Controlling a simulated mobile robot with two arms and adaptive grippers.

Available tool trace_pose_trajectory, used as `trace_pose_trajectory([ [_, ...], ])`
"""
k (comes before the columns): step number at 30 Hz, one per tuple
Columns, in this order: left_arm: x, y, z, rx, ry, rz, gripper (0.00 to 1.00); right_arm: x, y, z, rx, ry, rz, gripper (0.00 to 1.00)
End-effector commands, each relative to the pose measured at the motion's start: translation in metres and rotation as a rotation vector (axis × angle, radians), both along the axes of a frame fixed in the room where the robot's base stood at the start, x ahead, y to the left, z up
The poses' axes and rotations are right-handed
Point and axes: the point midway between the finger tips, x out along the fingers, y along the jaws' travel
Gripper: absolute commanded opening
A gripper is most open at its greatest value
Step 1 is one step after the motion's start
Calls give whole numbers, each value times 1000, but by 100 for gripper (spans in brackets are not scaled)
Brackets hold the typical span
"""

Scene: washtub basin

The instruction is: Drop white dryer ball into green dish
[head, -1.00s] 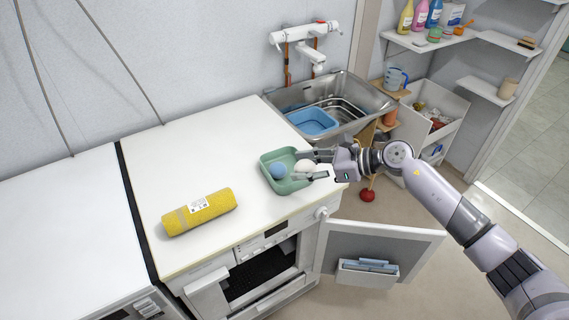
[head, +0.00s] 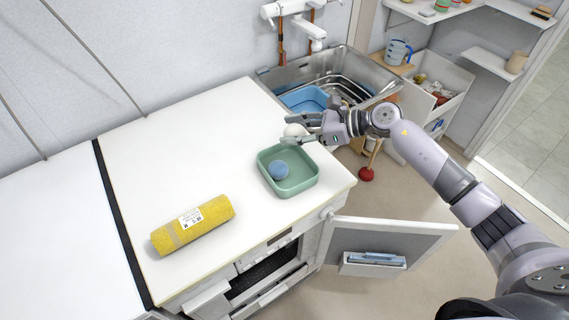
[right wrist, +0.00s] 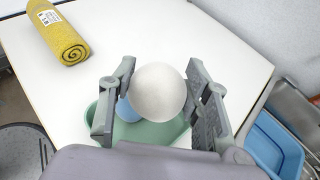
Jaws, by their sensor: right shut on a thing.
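My right gripper (head: 292,132) is shut on the white dryer ball (head: 294,130). In the head view they appear at the back edge of the green dish (head: 310,184), apparently raised. In the right wrist view, the white ball (right wrist: 160,92) sits between the two fingers, covering part of the green dish (right wrist: 150,131) beyond it. A blue ball (head: 279,170) lies in the dish; it is partly hidden in the right wrist view (right wrist: 127,111). The dish stands on the white worktop (head: 190,135) near its right edge. My left gripper is not in view.
A rolled yellow towel (head: 193,224) lies on the worktop at front left. The appliance door (head: 385,236) stands open at front right.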

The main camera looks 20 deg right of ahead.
Motion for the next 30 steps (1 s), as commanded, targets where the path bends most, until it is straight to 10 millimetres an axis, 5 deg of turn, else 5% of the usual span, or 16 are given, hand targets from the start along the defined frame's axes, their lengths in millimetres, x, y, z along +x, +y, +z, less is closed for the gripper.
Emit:
trace_pose_trajectory([
  [12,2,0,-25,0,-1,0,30,0,1,-48,2,1,1,18],
  [22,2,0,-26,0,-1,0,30,0,0,-51,0,-1,0,18],
  [23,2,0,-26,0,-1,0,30,0,0,-51,0,-1,0,45],
  [30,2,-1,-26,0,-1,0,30,0,0,-51,0,-1,0,61],
])
